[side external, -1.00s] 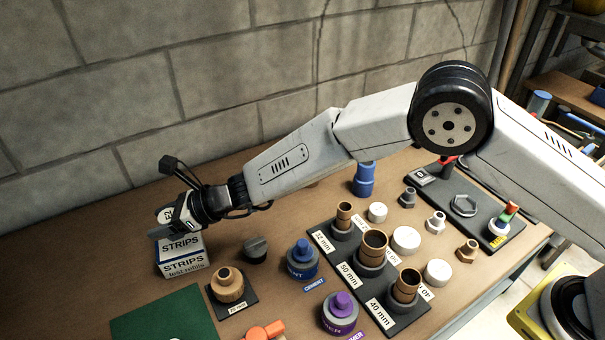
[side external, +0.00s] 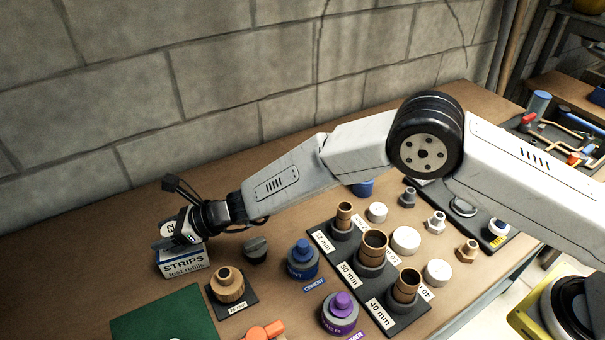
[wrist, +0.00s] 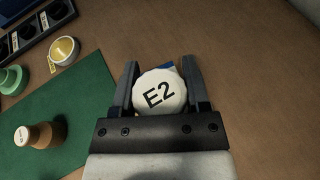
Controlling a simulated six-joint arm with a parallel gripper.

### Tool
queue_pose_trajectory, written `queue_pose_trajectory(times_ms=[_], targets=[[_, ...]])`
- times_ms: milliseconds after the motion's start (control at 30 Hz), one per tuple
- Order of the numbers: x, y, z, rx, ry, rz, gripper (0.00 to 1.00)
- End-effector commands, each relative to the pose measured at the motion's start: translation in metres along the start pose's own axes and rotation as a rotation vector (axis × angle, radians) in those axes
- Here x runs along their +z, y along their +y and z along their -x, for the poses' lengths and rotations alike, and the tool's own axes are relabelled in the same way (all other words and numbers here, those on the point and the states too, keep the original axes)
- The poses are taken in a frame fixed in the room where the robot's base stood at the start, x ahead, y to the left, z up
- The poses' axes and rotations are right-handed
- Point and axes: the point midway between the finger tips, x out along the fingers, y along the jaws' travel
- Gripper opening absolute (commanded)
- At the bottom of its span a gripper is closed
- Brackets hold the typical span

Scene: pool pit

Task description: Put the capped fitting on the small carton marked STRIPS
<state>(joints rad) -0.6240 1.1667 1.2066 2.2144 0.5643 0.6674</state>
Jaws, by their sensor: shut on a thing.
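The capped fitting shows in the wrist view as a white round cap marked E2 (wrist: 159,92), between the two fingers of my gripper (wrist: 160,82). In the side view part of its white top (side external: 168,230) shows beside my gripper (side external: 170,240); its lower body is hidden. The small white and blue carton marked STRIPS (side external: 184,265) stands under my gripper near the wall. My gripper is shut on the fitting at the carton's top. I cannot tell whether the fitting touches the carton. A blue bit of carton (wrist: 168,66) shows past the cap.
A dark knobbed piece (side external: 255,249) and a tan fitting on a black plate (side external: 228,285) stand right of the carton. A green mat (side external: 165,317) lies in front. Blue (side external: 302,259) and purple (side external: 341,312) containers and a rack of brown pipe pieces (side external: 349,283) are farther right.

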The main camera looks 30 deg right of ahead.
Motion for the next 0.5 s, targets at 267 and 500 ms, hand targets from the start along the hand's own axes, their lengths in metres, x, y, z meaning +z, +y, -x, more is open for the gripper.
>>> queue_pose_trajectory(times_ms=[267,500], targets=[[-0.0017,-0.0001,-0.0009,0.0,-0.001,0.001,0.0],[-0.0021,0.0,-0.0009,0.0,0.0,0.001,0.95]])
